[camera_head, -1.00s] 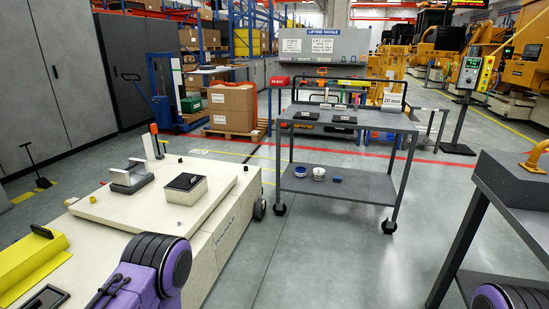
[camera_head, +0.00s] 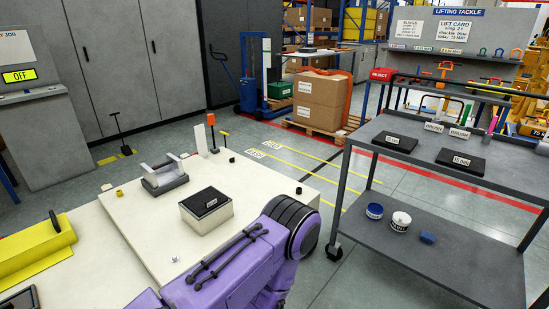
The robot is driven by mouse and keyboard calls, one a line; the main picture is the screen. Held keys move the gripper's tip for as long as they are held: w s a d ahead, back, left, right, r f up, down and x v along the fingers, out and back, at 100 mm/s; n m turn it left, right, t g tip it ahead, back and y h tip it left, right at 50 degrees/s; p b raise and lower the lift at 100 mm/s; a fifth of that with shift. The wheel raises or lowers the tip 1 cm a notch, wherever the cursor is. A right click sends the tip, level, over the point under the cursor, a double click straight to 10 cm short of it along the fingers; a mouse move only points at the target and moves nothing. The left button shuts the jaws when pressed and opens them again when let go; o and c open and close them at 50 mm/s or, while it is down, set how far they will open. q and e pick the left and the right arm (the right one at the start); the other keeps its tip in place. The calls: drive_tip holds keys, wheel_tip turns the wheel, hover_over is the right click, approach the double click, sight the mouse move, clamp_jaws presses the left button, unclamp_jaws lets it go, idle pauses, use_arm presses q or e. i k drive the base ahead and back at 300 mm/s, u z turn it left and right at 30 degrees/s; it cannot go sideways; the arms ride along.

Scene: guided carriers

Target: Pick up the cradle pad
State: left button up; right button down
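No part is labelled as a cradle pad, so I cannot tell for sure which one it is. A black slab with a white label (camera_head: 206,200) lies on a cream block (camera_head: 219,219) on the cream carrier (camera_head: 150,238). A grey cradle with two upright sides (camera_head: 166,181) stands behind it to the left. Two similar black labelled slabs, one at the left (camera_head: 396,142) and one at the right (camera_head: 461,161), lie on the upper shelf of the grey cart (camera_head: 415,168). My purple arm crosses the lower middle, in front of the carrier. Neither of my grippers is in view.
The cart's lower shelf (camera_head: 440,260) holds a blue-lidded tub (camera_head: 375,211), a white tub (camera_head: 400,222) and a blue block (camera_head: 428,238). A yellow part (camera_head: 35,252) lies at the carrier's left. Boxes on a pallet (camera_head: 320,100) stand behind. Floor shows between carrier and cart.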

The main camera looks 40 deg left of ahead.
sight(205, 198)
drive_tip(key=u, duration=0.25)
drive_tip(key=i, duration=1.55)
drive_tip(key=u, duration=1.3)
drive_tip(key=i, duration=0.95)
drive_tip(key=u, duration=1)
